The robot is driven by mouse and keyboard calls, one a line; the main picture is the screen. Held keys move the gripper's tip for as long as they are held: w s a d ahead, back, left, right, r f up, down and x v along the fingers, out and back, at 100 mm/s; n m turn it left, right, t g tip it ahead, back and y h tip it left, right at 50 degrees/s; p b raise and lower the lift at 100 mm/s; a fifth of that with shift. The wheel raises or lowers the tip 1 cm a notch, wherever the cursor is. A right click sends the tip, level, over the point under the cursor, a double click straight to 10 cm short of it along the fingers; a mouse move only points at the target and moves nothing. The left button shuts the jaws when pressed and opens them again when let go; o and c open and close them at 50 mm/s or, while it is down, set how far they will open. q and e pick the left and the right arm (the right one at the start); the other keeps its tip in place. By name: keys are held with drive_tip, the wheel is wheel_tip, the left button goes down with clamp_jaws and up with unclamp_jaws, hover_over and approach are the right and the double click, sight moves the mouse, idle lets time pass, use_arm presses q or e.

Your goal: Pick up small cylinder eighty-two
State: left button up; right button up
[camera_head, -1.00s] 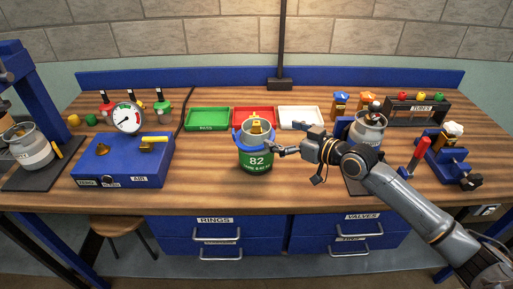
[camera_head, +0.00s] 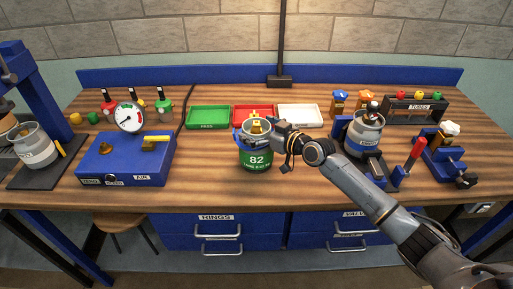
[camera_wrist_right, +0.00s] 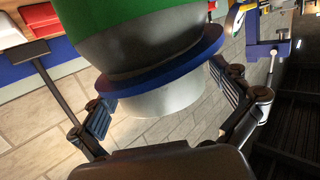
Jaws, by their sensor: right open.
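The small cylinder marked 82 (camera_head: 257,162) stands upright near the middle of the bench. It has a green body, a grey shoulder, a blue ring and a brass valve on top. My right gripper (camera_head: 264,136) is at its top, reaching in from the right. In the right wrist view the cylinder (camera_wrist_right: 150,45) appears upside down, and my open right gripper (camera_wrist_right: 166,98) has one finger on each side of its pale collar. Whether the fingers touch the collar is not clear. My left gripper is not in view.
Green (camera_head: 208,117), red (camera_head: 253,111) and white (camera_head: 300,117) trays lie behind the cylinder. A blue gauge box (camera_head: 122,163) stands to its left. Another grey cylinder (camera_head: 363,137) and a blue vise (camera_head: 449,163) stand to the right. Bare wood lies in front.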

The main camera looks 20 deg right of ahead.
drive_tip(key=c, duration=1.6)
drive_tip(key=shift+r, duration=0.15)
drive_tip(key=shift+c, duration=1)
